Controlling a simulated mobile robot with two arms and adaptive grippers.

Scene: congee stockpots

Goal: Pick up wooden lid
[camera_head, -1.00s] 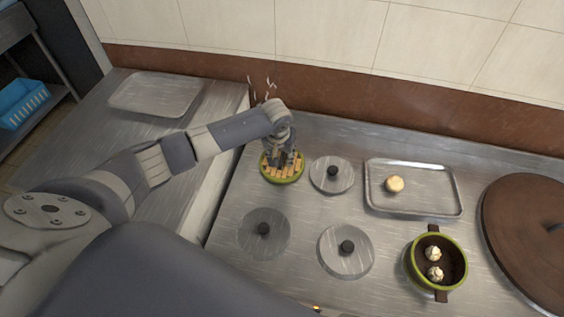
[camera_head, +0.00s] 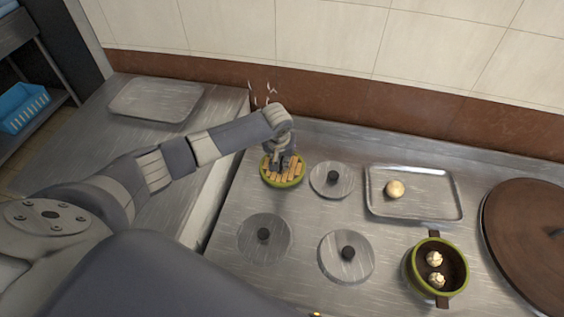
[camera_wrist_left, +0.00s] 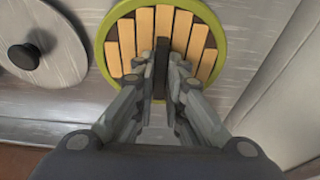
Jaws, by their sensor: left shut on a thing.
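The wooden lid (camera_head: 283,180) is round, with light wood slats and a green rim. It is at the back left of the steel counter in the head view, and it fills the upper middle of the left wrist view (camera_wrist_left: 205,38). My left gripper (camera_head: 283,160) is over the middle of the lid, shut on its dark centre bar, which shows between the fingers in the left wrist view (camera_wrist_left: 161,75). I cannot tell whether the lid touches the counter. My right gripper is not in view.
Grey metal lids with black knobs (camera_head: 331,180) (camera_head: 264,239) (camera_head: 346,257) lie around it. A steel tray (camera_head: 440,214) holds a round bun (camera_head: 396,189). A green-rimmed pot (camera_head: 462,284) holds two buns. A large brown lid (camera_head: 512,225) is at the right. The left counter has an empty tray (camera_head: 140,98).

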